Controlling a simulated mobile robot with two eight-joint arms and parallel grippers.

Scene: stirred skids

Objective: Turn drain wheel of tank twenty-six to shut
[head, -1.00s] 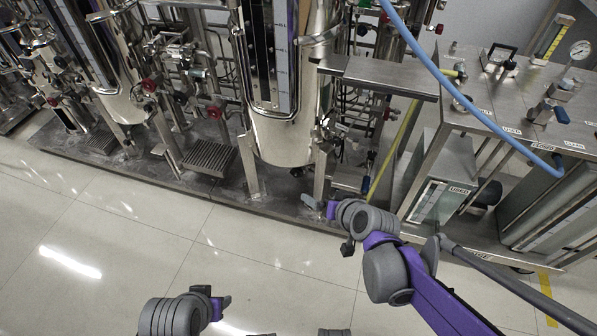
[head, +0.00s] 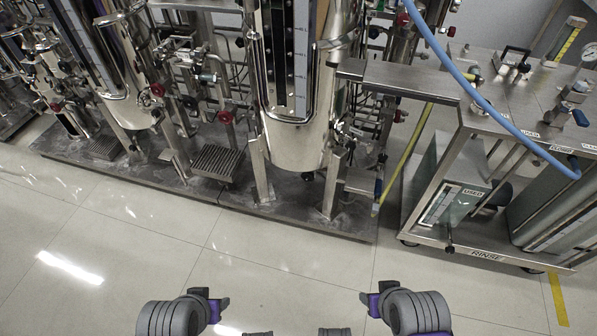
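Steel tanks stand on a dark skid; the large tank (head: 297,145) is at the centre and another tank (head: 125,105) is to its left. No number twenty-six is legible, so I cannot tell which wheel is its drain wheel. Red handwheels show on the pipework: one red wheel (head: 225,117) left of the central tank, another red wheel (head: 157,90) by the left tank. My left gripper (head: 222,303) and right gripper (head: 365,299) are low in the picture, over the floor, away from the skid and touching nothing. Their finger gaps are not clear.
A steel cart (head: 470,120) marked RINSE stands at the right, with a blue hose (head: 470,85) arching over it. The skid's front edge (head: 290,222) borders clear tiled floor (head: 150,245).

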